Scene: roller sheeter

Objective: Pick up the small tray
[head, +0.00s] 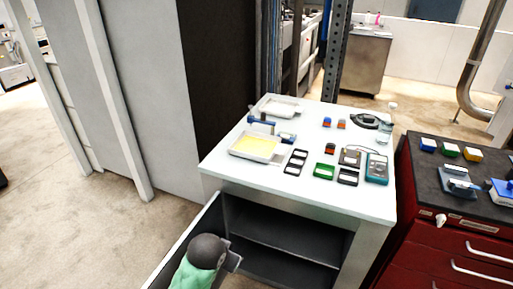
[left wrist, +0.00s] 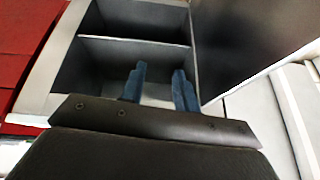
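A white tray with a yellow inside (head: 257,147) lies at the left front of the white worktop. A second pale tray (head: 281,107) lies at the back left. I cannot tell which one is the small tray. My left arm comes in at the bottom of the head view, in front of the open cabinet under the worktop and below both trays. In the left wrist view my left gripper (left wrist: 159,82) has its two blue fingers apart, with nothing between them, facing the cabinet inside. My right gripper is not in view.
The open cabinet (head: 285,235) has a shelf and an open door (head: 187,240) at its left. Small black frames (head: 296,161), a green tray (head: 324,171) and a teal meter (head: 376,168) lie on the worktop (head: 300,190). A red drawer cabinet (head: 450,235) stands close at right.

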